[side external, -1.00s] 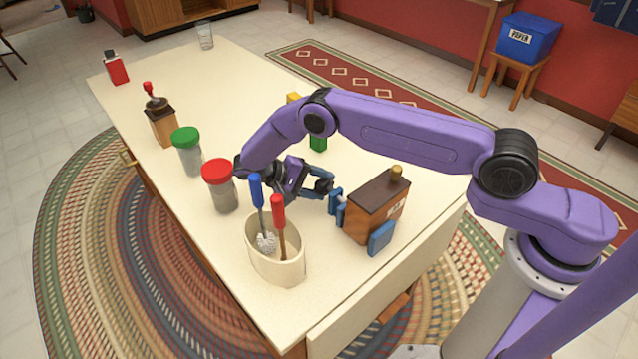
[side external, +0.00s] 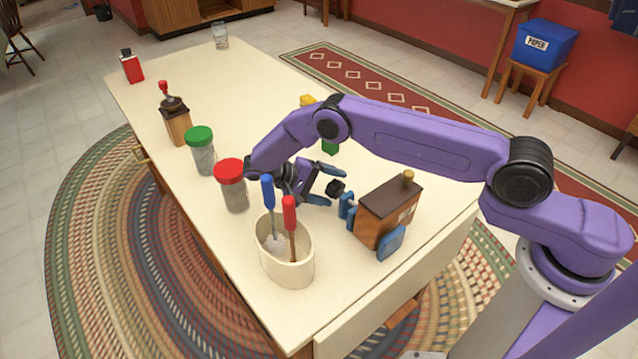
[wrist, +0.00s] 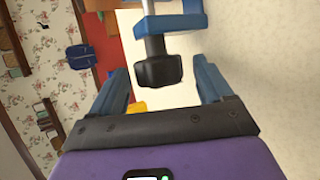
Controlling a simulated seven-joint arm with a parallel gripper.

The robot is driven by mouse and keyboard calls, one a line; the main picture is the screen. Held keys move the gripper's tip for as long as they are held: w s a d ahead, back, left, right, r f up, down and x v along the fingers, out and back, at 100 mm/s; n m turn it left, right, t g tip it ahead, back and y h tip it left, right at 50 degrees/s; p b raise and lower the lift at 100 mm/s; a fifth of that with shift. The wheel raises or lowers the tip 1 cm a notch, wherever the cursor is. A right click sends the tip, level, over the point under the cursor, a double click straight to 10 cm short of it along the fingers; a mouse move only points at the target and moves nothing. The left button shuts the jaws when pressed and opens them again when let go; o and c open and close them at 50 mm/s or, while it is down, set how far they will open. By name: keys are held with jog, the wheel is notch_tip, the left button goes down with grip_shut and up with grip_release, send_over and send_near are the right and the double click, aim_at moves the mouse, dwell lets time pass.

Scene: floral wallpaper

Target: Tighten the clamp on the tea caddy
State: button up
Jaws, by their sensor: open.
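The tea caddy (side external: 381,222) is a brown wooden box with a dark lid and a brass-coloured cap, near the table's right edge in the side view. A blue clamp (side external: 391,243) grips it, one pad on the near side and blue parts on the side facing my gripper. Its black knob (side external: 335,187) points at my gripper. My gripper (side external: 329,184) is open, its blue fingers spread above and below the knob. In the wrist view, the knob (wrist: 160,66) lies between the fingertips with space on both sides, not touching. The blue clamp end (wrist: 172,22) is beyond it.
A cream crock (side external: 287,268) with a blue-handled brush and a red-handled tool stands close to my gripper. Jars with red (side external: 232,188) and green (side external: 202,152) lids stand left of it. Green (side external: 329,147) and yellow (side external: 308,101) blocks lie behind the arm.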

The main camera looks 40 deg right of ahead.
jog(key=v, duration=0.7)
dwell(0.4)
jog(key=w+d+r+n+y, duration=0.3)
jog(key=w+d+r+y, duration=0.1)
jog(key=d+r+y, duration=0.75)
jog(key=shift+t+y, duration=0.3)
jog(key=shift+y, duration=0.35)
jog(key=x, duration=0.5)
jog(key=a+x, duration=0.1)
jog(key=x, duration=1)
jog(key=shift+s+a+r, duration=0.15)
jog(key=shift+s+a, duration=0.2)
jog(key=shift+s, duration=0.1)
jog(key=c, duration=1)
